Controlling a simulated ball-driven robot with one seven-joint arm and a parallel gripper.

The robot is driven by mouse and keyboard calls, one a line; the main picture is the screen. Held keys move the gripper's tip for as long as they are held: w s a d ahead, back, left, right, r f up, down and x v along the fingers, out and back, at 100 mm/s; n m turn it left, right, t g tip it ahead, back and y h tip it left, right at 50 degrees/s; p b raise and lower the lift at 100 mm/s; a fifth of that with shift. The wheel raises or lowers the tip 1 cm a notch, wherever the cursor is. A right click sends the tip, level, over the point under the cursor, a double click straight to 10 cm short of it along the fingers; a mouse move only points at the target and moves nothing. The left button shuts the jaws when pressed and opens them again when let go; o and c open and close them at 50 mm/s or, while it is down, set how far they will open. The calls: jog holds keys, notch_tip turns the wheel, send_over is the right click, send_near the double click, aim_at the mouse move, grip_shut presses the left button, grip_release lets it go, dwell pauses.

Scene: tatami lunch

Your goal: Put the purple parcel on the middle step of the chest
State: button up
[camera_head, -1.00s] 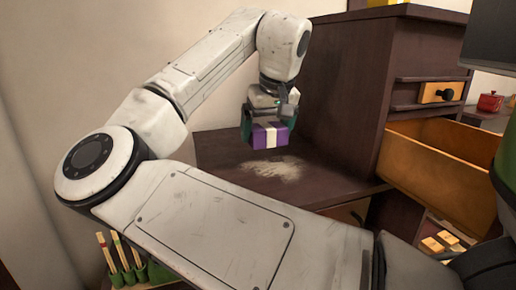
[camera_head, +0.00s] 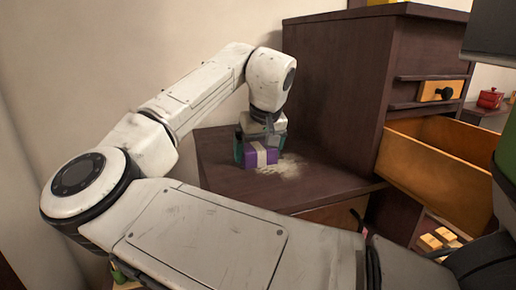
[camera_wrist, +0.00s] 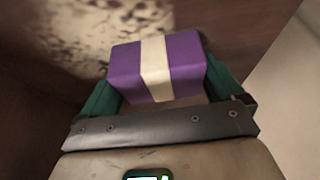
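The purple parcel (camera_head: 249,157) with a pale band is at the middle step (camera_head: 222,171) of the dark wooden chest (camera_head: 335,85). In the head view its underside looks level with the step top, but I cannot tell whether it touches. My gripper (camera_head: 258,150) points down with its green fingers on either side of the parcel. In the wrist view the parcel (camera_wrist: 157,70) sits between the two green fingers (camera_wrist: 160,95), and they look closed against its sides. A pale dusty patch (camera_head: 284,168) on the step lies just right of the parcel.
Wooden blocks (camera_head: 437,240) lie lower right. The chest's tall side rises behind my gripper. The step's front right is clear.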

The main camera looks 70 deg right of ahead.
jog(key=shift+o, duration=0.4)
jog(key=shift+r, duration=0.15)
jog(key=shift+s+a+r, duration=0.1)
jog(key=shift+r, duration=0.15)
jog(key=v, duration=1.1)
jog(key=shift+r, duration=0.2)
jog(key=shift+s+a, duration=0.1)
jog(key=shift+s, duration=0.05)
